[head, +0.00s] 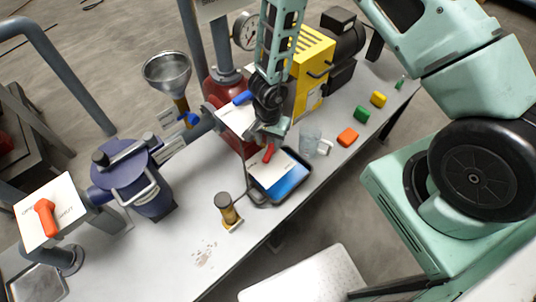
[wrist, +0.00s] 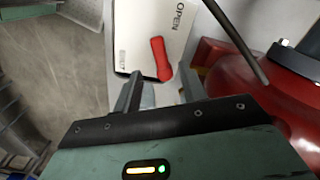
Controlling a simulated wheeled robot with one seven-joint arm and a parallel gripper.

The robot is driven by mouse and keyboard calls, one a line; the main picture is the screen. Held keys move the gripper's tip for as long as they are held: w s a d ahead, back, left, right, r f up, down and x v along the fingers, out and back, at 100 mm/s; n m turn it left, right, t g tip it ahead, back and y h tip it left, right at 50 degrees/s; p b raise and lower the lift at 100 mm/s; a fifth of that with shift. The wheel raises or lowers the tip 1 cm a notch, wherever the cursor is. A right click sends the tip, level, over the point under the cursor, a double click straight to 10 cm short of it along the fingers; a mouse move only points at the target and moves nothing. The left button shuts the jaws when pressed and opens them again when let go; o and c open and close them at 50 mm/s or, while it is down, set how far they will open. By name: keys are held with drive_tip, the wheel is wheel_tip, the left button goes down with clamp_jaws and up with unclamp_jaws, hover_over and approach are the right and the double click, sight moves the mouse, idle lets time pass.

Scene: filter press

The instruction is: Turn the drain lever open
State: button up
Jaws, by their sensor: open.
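A red lever (head: 268,153) sits on a white plate (head: 257,170) above a dark tray (head: 302,183) in the head view. In the wrist view the red lever (wrist: 161,58) lies on its white plate (wrist: 142,45), which reads OPEN at its upper right; smaller lettering at the lower left is hard to read. My gripper (head: 270,138) is just above the lever in the head view. In the wrist view my gripper (wrist: 160,88) is open, its fingers on either side of the lever's near end, with no clear contact. I cannot tell the height gap.
An orange lever (head: 46,217) on another plate stands far left. Blue levers (head: 242,97) sit near the red vessel (head: 225,87). A glass jug (head: 310,142) and coloured blocks (head: 347,137) are to the right. A small brass cylinder (head: 228,210) stands near the bench edge.

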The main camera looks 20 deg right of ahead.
sight(268, 154)
wheel_tip(268, 154, down, 6)
drive_tip(key=b, duration=0.2)
drive_tip(key=shift+b, duration=0.35)
clamp_jaws()
